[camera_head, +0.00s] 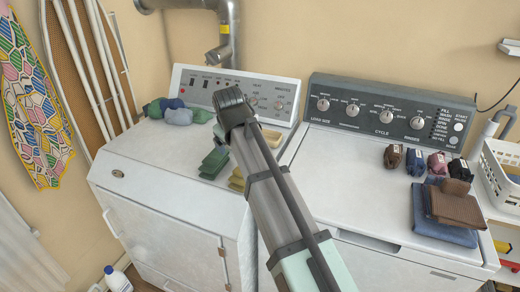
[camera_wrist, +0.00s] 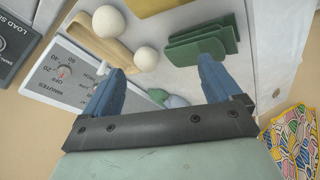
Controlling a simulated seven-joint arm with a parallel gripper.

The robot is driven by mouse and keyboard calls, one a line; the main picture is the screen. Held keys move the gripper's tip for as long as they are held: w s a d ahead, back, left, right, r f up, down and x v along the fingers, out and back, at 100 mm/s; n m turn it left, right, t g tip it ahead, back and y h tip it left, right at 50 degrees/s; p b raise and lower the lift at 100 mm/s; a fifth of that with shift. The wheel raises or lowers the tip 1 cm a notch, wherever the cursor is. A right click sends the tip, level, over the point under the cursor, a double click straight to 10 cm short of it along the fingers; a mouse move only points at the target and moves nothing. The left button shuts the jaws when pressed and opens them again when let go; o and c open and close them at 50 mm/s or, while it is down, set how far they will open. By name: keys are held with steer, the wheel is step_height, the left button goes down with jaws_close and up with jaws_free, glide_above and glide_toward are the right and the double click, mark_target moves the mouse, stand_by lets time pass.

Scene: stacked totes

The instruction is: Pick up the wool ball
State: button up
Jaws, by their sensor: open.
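Two cream wool balls show in the wrist view. One ball (camera_wrist: 108,21) lies at the upper left against a tan wooden piece (camera_wrist: 88,38). The other ball (camera_wrist: 146,58) lies lower, between the lines of my two fingers. In the head view my arm hides both balls. My gripper (camera_wrist: 160,68) is open, with its blue fingers apart and nothing held. It hangs above the white dryer top (camera_head: 150,160), near the control panel. I cannot tell its exact height above the nearer ball.
Green folded pieces (camera_head: 213,163) and a yellow piece (camera_head: 237,181) lie beside the balls. Rolled bundles (camera_head: 180,115) lie at the dryer's back left. The dryer panel (camera_head: 240,90) rises behind. Dark bundles (camera_head: 415,161) and folded cloths (camera_head: 450,207) lie on the washer.

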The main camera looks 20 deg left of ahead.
steer(key=w+d+r+m+g, duration=0.1)
steer(key=w+d+r+m, duration=0.1)
steer(key=w+d, duration=0.5)
steer(key=x, duration=0.8)
steer(key=shift+w+a+f, duration=0.1)
steer(key=shift+w+a, duration=0.2)
steer(key=shift+w, duration=0.2)
steer(key=shift+d+x, duration=0.15)
steer(key=shift+x, duration=1.2)
steer(key=shift+d+x, duration=0.2)
steer(key=shift+x, duration=1.15)
steer(key=shift+w, duration=0.15)
steer(key=shift+c, duration=0.2)
steer(key=c, duration=1.1)
